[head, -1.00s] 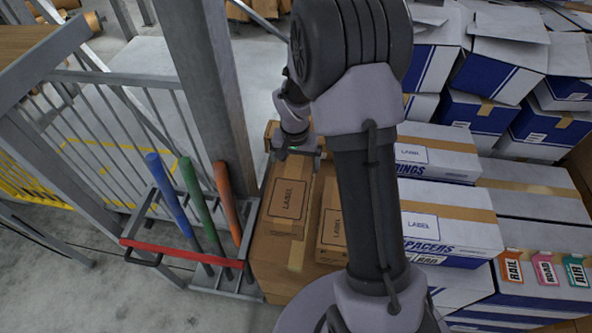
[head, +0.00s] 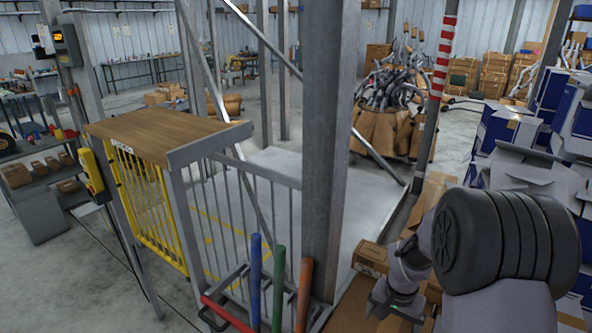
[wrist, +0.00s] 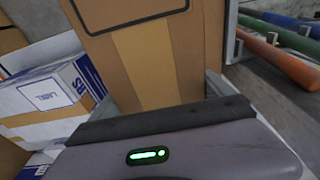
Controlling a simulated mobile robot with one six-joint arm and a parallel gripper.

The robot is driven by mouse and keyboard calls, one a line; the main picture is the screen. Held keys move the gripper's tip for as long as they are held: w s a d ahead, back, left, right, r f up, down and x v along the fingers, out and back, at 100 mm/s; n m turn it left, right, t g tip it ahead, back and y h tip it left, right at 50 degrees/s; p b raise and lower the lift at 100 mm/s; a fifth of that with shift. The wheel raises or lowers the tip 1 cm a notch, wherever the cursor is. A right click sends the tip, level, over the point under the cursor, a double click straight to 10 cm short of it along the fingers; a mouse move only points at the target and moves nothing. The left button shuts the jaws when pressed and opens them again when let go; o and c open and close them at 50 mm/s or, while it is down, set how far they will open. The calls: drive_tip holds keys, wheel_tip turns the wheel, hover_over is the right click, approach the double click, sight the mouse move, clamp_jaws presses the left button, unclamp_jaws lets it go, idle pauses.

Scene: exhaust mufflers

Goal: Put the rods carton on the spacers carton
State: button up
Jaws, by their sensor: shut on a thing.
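My gripper (head: 388,303) is low at the right of the head view, partly cut off by the lower edge. In the wrist view it is shut on a brown carton (wrist: 150,65) with a tan tape strip and a dark-edged label. That carton's name is not readable. A white and blue carton (wrist: 48,103) with a label and partly cut-off blue lettering lies left of it in the wrist view. It may be the spacers carton, but I cannot read the whole name. The spacers carton is not identifiable in the head view now.
A small brown carton (head: 369,258) sits beside the grey post (head: 328,150). Blue, green and orange tubes (head: 279,290) stand in a rack left of my gripper. White and blue cartons (head: 515,135) are piled at the right. A railing and wooden-topped counter (head: 165,135) stand left.

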drive_tip(key=s+a+n+b, duration=0.1)
drive_tip(key=s+a+n, duration=0.1)
drive_tip(key=a, duration=0.1)
drive_tip(key=s+a+n+b, duration=0.1)
drive_tip(key=s+a+n, duration=0.1)
drive_tip(key=a, duration=0.1)
drive_tip(key=s+a+n+b, duration=0.2)
drive_tip(key=a, duration=0.1)
drive_tip(key=shift+s+a+r+n+y, duration=0.2)
drive_tip(key=shift+s+a+n+y, duration=0.1)
drive_tip(key=shift+s+a+y, duration=0.1)
drive_tip(key=shift+s, duration=0.15)
drive_tip(key=shift+d, duration=0.1)
